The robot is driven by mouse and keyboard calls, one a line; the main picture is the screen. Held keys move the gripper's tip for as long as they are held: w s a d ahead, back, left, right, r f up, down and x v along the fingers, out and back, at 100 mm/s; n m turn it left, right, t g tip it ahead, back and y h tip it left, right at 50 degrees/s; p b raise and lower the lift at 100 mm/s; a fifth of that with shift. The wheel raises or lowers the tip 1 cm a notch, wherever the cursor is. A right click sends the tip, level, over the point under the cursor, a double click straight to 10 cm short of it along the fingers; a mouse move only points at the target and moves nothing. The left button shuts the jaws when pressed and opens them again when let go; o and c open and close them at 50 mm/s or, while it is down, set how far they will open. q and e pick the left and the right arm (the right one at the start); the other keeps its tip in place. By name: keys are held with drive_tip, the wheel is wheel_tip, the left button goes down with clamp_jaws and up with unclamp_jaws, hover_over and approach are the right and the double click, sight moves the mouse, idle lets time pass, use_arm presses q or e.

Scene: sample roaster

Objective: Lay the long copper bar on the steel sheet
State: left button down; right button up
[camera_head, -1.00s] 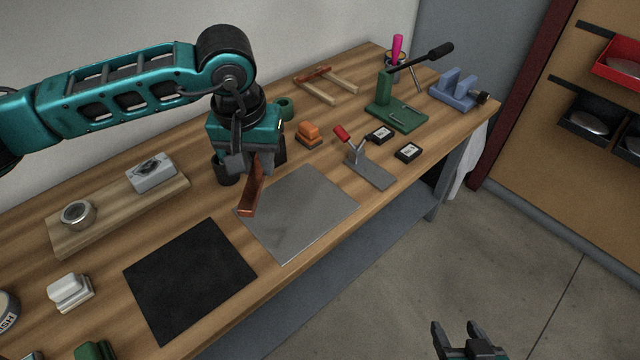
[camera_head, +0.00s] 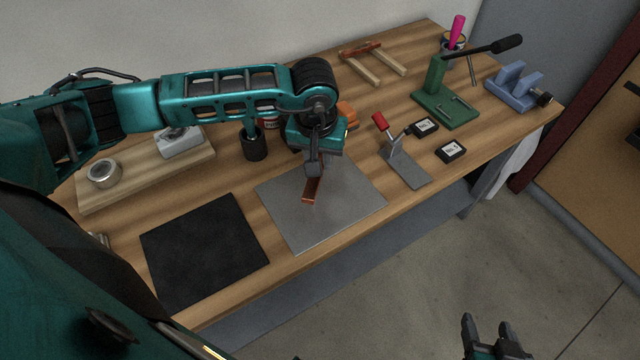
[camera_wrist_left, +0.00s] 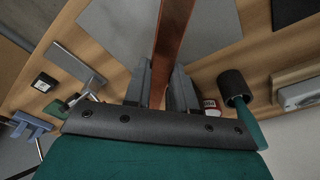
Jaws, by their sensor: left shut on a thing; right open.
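The copper bar (camera_head: 312,190) is held in my left gripper (camera_head: 314,168), which is shut on it. Its near end sticks out below the jaws, over the steel sheet (camera_head: 345,208), a flat grey square on the bench. I cannot tell whether the bar touches the sheet. In the left wrist view the bar (camera_wrist_left: 173,38) runs up between both fingers, and grey sheet (camera_wrist_left: 208,32) shows on both sides of it. My gripper hides the bar's far end in the head view. My right gripper (camera_head: 491,333) is open and empty over the floor, off the bench.
A black mat (camera_head: 205,252) lies left of the sheet. At the back, a reddish piece lies across wooden sticks (camera_head: 362,72). A green lever press (camera_head: 440,95) stands further right.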

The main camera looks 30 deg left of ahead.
use_arm(q)
approach(320, 195)
drive_tip(key=f, duration=0.2)
drive_tip(key=w+f, duration=0.1)
drive_tip(key=f, duration=0.2)
drive_tip(key=shift+w+f, duration=0.1)
drive_tip(key=shift+f, duration=0.05)
drive_tip(key=shift+f+b, duration=0.55)
drive_tip(key=shift+b, duration=0.35)
drive_tip(key=shift+f, duration=0.1)
drive_tip(key=c, duration=0.9)
unclamp_jaws()
drive_tip(key=shift+r+p, duration=0.5)
drive_tip(key=r, duration=0.4)
drive_tip(key=s+r, duration=0.1)
drive_tip(key=r, duration=0.3)
drive_tip(key=s+r+p, duration=0.1)
drive_tip(key=r, duration=0.3)
drive_tip(key=shift+d, duration=0.2)
